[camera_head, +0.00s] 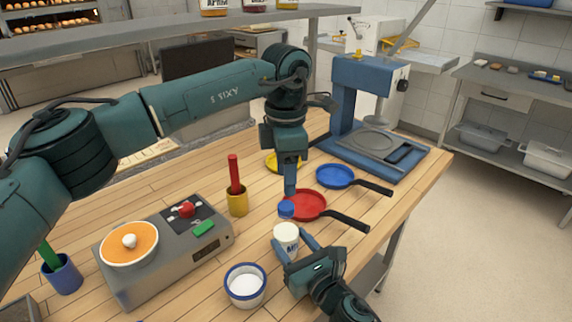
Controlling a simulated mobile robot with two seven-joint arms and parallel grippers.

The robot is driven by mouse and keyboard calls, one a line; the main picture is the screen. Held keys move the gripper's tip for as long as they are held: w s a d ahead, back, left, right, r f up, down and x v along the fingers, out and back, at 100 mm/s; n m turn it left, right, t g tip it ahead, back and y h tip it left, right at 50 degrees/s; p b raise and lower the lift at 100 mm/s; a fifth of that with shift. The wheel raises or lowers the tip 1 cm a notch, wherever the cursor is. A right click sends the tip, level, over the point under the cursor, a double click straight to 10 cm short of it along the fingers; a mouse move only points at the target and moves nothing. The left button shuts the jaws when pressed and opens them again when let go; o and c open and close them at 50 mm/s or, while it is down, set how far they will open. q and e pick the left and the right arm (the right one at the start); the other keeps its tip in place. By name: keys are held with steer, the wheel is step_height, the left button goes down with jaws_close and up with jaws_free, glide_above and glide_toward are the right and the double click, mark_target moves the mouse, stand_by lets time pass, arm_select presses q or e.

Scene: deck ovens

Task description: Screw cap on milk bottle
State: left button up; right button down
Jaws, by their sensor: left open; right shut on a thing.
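The white milk bottle (286,243) with dark lettering stands upright near the front edge of the wooden table. My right gripper (292,246) is shut on it from the front right, with blue fingers on either side. The bottle's top shows white, with no cap on it. The small blue cap (286,209) is just beyond the bottle, overlapping the left rim of the red pan in the picture. My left gripper (290,190) points down with its fingertips right above the cap. It is open, though its finger gap is hard to see. I cannot tell whether the fingers touch the cap.
The red pan (312,203) and blue pan (336,176) lie to the right. A yellow cup (238,203) with a red-handled tool and a grey scale (183,267) stand to the left. A white bowl (245,299) with a blue rim is close in front. A blue press (362,100) stands behind.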

mark_target(286, 205)
arm_select(q)
steer(key=n, duration=0.4)
steer(key=shift+r+n, duration=0.2)
steer(key=shift+n, duration=0.1)
steer(key=n, duration=0.6)
steer(key=shift+r+n, duration=0.2)
steer(key=shift+n, duration=0.1)
steer(key=n, duration=0.4)
steer(key=shift+r, duration=0.1)
steer(key=n, duration=0.5)
steer(key=shift+r, duration=0.15)
steer(key=shift+f, duration=4.05)
